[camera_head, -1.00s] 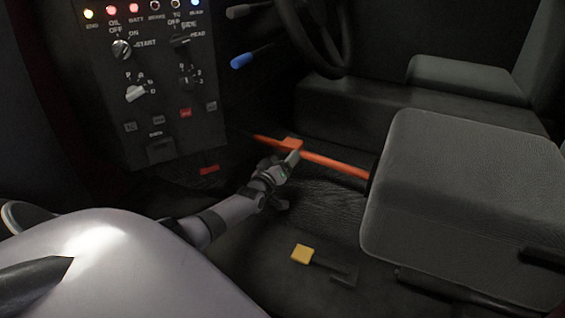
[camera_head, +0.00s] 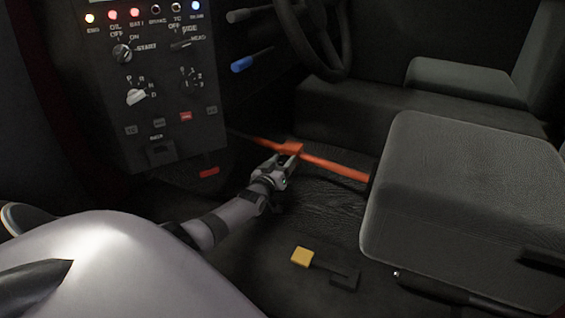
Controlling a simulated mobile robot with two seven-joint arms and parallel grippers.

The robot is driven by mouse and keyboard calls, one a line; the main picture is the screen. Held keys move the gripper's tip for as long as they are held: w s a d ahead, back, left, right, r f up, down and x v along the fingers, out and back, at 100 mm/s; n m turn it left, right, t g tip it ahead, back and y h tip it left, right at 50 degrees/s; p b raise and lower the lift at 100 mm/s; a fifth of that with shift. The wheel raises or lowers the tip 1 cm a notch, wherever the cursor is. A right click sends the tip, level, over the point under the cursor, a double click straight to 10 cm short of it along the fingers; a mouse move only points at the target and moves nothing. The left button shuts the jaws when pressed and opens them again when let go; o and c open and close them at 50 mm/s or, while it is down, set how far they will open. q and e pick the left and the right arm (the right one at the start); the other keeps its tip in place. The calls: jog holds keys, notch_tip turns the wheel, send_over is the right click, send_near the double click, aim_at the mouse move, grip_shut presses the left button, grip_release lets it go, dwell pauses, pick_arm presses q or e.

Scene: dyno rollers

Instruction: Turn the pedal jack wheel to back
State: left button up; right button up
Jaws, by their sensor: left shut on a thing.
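An orange bar (camera_head: 335,167) runs slantwise low above the floor, from below the control panel to the seat at the right. An orange block (camera_head: 288,148) sits on it near its middle; I take this to be the pedal jack with its wheel, but no round wheel shape is clear. My left gripper (camera_head: 284,161) reaches in from the lower left, its fingers at the near side of the block and shut on it. The fingers and wrist cover part of the block's lower side. My right gripper is not in view.
A control panel (camera_head: 165,95) with lights and knobs stands at the left. A grey seat (camera_head: 450,200) blocks the right. A steering wheel (camera_head: 337,60) and a blue-tipped lever (camera_head: 242,63) are above.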

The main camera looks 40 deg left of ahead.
pick_arm(q)
jog(key=m, duration=0.2)
jog(key=shift+d+m, duration=0.1)
jog(key=shift+m, duration=0.3)
jog(key=m, duration=0.2)
jog(key=shift+f+m, duration=0.1)
jog(key=shift+m, duration=0.3)
jog(key=m, duration=0.6)
jog(key=shift+d+f, duration=0.1)
jog(key=shift+d, duration=0.05)
jog(key=m+b, duration=0.3)
jog(key=m, duration=0.6)
jog(key=shift+f, duration=0.15)
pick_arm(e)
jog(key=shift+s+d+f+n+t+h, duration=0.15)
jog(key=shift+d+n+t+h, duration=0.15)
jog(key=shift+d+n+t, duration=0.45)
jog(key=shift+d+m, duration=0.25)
pick_arm(q)
jog(key=o, duration=1)
